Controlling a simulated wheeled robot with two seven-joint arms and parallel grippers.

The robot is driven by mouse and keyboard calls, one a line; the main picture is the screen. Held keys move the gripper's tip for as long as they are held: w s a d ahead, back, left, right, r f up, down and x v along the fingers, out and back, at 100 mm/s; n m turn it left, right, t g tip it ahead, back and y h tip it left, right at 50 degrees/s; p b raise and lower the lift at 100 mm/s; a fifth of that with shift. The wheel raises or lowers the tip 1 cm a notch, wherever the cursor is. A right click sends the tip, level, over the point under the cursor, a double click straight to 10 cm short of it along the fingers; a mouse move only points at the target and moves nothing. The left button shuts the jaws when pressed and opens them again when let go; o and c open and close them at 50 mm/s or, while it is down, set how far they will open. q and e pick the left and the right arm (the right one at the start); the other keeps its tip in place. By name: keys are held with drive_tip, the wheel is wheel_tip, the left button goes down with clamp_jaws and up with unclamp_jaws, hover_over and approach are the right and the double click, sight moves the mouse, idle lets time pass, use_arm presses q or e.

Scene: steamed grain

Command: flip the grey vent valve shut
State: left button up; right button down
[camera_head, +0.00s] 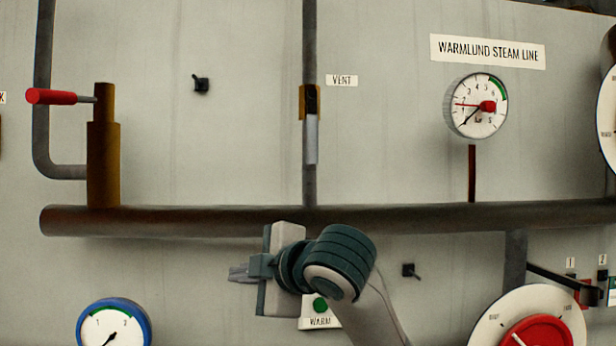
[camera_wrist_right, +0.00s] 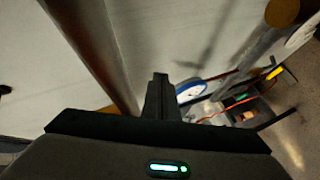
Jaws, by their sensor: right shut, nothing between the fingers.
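The grey vent valve handle (camera_head: 311,141) hangs straight down from a brass-coloured valve body (camera_head: 302,103), in line with the vertical pipe. A "VENT" label (camera_head: 342,80) is to its right. My right gripper (camera_head: 238,273) is below and to the left of the handle, under the long horizontal pipe, pointing left. It is shut and empty, apart from the handle. Its closed fingers (camera_wrist_right: 158,95) show in the right wrist view, where I cannot make out the vent handle. My left gripper is not in view.
The thick horizontal pipe (camera_head: 400,217) crosses between my right gripper and the vent handle. A red-handled valve (camera_head: 52,97) is at the upper left. A gauge (camera_head: 477,106) is at the upper right and a blue-rimmed gauge (camera_head: 147,320) at the lower left. Panel around the handle is largely clear.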

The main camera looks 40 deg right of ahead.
drive_tip(key=s+d+r+n+t+h, duration=0.1)
drive_tip(key=s+d+r, duration=0.15)
drive_tip(key=r, duration=0.45)
drive_tip(key=s+d+r+n+t, duration=0.1)
drive_tip(key=s+r, duration=0.2)
drive_tip(key=r, duration=0.3)
drive_tip(key=t+h, duration=0.1)
drive_tip(key=t, duration=0.1)
approach(308, 139)
drive_tip(key=a, duration=0.5)
drive_tip(key=shift+s+a+r+n, duration=0.1)
drive_tip(key=shift+s+r+n, duration=0.05)
drive_tip(key=shift+s+n, duration=0.2)
drive_tip(key=shift+w, duration=0.1)
drive_tip(key=w+p, duration=0.6)
drive_tip(key=w, duration=0.4)
drive_tip(key=shift+s+d+p, duration=0.25)
drive_tip(key=shift+s+d, duration=0.05)
drive_tip(key=shift+d, duration=0.4)
drive_tip(key=shift+s+d+p, duration=0.25)
drive_tip(key=shift+d+p, duration=0.05)
drive_tip(key=shift+d, duration=0.35)
drive_tip(key=shift+s+d+p, duration=0.25)
drive_tip(key=shift+s+d, duration=0.05)
drive_tip(key=shift+d, duration=0.4)
drive_tip(key=shift+w+a, duration=0.1)
drive_tip(key=shift+w, duration=0.05)
